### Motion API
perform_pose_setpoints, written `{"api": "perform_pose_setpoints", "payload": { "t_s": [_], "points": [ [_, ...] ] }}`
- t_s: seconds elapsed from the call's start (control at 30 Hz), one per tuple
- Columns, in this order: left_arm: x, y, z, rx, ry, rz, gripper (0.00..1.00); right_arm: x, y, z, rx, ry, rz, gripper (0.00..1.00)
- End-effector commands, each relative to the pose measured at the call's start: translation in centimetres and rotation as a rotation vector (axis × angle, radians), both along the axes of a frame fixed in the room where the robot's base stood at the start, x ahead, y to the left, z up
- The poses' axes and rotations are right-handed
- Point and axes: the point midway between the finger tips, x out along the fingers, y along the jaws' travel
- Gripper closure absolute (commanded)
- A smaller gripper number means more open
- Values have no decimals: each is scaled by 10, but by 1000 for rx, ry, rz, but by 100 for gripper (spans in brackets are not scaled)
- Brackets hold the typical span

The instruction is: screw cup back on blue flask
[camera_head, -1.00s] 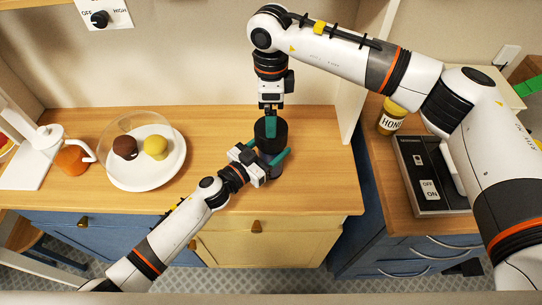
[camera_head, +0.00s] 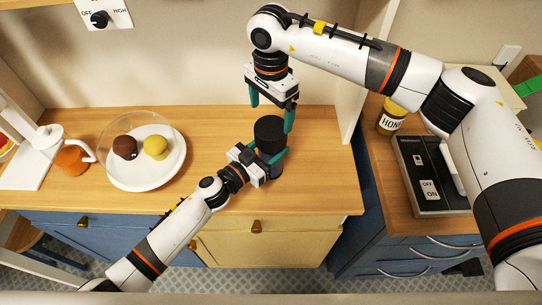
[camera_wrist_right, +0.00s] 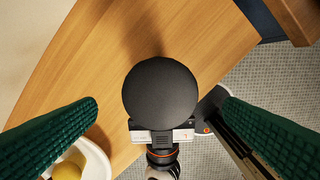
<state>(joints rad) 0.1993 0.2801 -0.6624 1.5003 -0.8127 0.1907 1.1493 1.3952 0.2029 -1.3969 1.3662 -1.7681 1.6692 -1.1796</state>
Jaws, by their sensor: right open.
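The black cup (camera_head: 269,131) sits upright on top of the blue flask (camera_head: 277,172). Most of the flask is hidden by the cup and my left gripper; only a dark lower part shows. My left gripper (camera_head: 266,155) has its teal fingers around the flask just below the cup and appears shut on it. My right gripper (camera_head: 271,107) is open and empty above the cup, its fingers apart. In the right wrist view the cup's round top (camera_wrist_right: 160,93) lies between the spread green fingers, touching neither. Whether the cup's thread is engaged cannot be seen.
A white plate (camera_head: 145,180) with a brown and a yellow bun under a clear dome stands left of the flask. An orange-filled jug (camera_head: 73,158) is farther left. A honey jar (camera_head: 391,118) and a switch panel (camera_head: 432,175) are at right. The counter right of the flask is clear.

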Motion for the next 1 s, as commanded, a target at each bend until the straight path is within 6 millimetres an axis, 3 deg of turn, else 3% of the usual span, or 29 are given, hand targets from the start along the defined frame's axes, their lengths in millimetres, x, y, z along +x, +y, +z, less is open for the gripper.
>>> {"api": "perform_pose_setpoints", "payload": {
  "t_s": [0.47,1.0],
  "points": [
    [0,0,-1,0,1,0,100,0,0,-3,0,1,39,9],
    [0,0,-1,0,1,0,100,0,0,-74,0,3,37,9]
  ]
}}
